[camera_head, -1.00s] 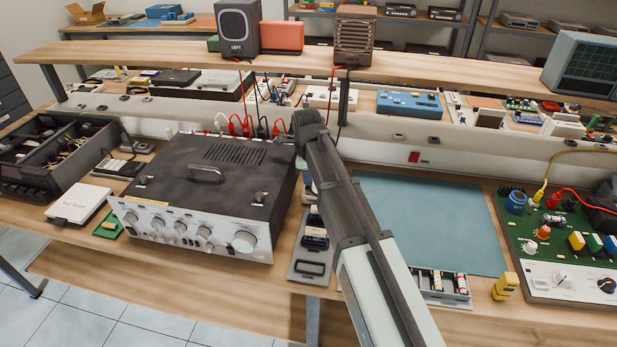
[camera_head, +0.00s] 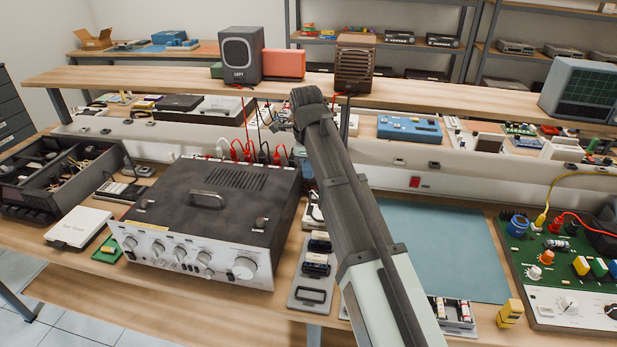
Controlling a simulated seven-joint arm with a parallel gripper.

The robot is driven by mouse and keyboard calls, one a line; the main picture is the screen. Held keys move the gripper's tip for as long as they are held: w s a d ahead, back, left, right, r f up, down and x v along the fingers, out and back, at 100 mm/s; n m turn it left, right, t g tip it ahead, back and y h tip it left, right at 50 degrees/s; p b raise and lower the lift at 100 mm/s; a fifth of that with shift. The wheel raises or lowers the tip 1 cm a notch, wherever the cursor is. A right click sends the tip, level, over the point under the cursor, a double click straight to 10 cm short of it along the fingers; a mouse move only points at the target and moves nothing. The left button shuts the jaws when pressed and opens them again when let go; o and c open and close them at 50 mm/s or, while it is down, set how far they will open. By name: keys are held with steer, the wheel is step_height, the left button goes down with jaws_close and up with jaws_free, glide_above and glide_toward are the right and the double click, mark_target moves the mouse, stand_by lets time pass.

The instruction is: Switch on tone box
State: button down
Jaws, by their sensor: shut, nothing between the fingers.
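A small white box (camera_head: 79,227) with dark lettering too small to read surely lies at the bench's left front, beside a green circuit board; it may be the tone box. No switch can be made out on it. A large dark amplifier (camera_head: 215,205) with a silver knobbed front stands to its right. Red and black leads are plugged in at its back. My arm reaches up from the lower right, past the amplifier's right side, to a bend above the bench.
A grey speaker (camera_head: 240,57) and a brown speaker (camera_head: 354,65) stand on the raised shelf (camera_head: 450,97). An open dark parts case (camera_head: 55,175) is at the left. A bare blue-green mat (camera_head: 450,245) and a green board (camera_head: 565,265) with knobs lie to the right.

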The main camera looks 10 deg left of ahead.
steer(key=shift+r, duration=0.2)
steer(key=shift+w, duration=0.7)
glide_toward(311, 206)
steer(key=f, duration=0.6)
steer(key=shift+w+f, duration=0.35)
steer(key=shift+w, duration=0.05)
